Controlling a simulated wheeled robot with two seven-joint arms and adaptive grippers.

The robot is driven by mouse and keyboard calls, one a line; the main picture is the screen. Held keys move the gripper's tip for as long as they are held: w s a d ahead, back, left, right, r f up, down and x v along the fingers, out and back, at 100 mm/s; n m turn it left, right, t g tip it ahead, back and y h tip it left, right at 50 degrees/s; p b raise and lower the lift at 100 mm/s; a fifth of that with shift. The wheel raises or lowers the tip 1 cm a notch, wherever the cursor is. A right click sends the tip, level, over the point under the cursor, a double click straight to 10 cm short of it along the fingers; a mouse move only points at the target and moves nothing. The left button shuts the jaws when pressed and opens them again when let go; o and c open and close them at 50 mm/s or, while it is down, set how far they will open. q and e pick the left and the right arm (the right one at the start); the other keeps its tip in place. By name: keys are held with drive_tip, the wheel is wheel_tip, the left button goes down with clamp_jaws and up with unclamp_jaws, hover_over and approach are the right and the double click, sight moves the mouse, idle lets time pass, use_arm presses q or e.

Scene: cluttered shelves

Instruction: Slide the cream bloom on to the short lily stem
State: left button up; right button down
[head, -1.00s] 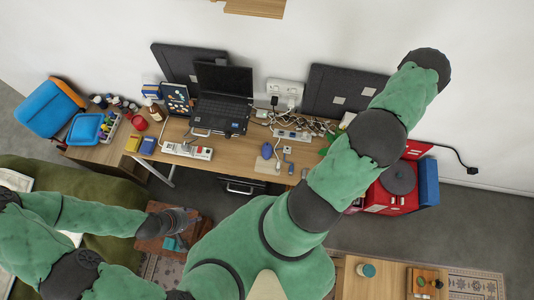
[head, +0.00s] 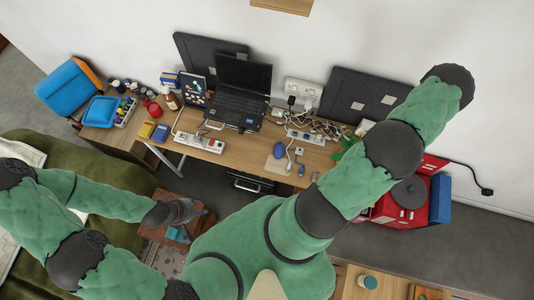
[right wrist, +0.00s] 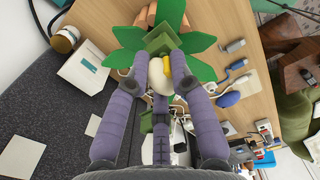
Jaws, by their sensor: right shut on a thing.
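In the right wrist view, my right gripper (right wrist: 160,70) is shut on a pale cream piece, apparently the cream bloom (right wrist: 159,84), with a yellow part (right wrist: 166,62) beside it. A green block-like piece (right wrist: 161,41) and large pointed green leaves (right wrist: 196,43) lie just beyond the fingertips. I cannot make out the short lily stem for certain. In the head view, some green leaves (head: 350,148) show at the desk's right end, partly behind my right arm; my right gripper is hidden there. My left gripper (head: 183,211) is low at the left, above a reddish-brown stool.
The wooden desk (head: 235,153) carries a laptop (head: 240,92), a power strip (head: 199,142), tangled cables and a blue mouse (head: 279,150). Dark panels (head: 367,98) stand behind it. A red record player (head: 410,205) is right of the desk. A green sofa (head: 105,240) is at the left.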

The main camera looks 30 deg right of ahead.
drive_tip(key=shift+f+b, duration=0.7)
drive_tip(key=shift+f, duration=0.3)
idle(1.1)
drive_tip(key=c, duration=1)
unclamp_jaws()
wheel_tip(320, 180, up, 12)
drive_tip(key=shift+a, duration=0.1)
drive_tip(key=shift+w, duration=0.1)
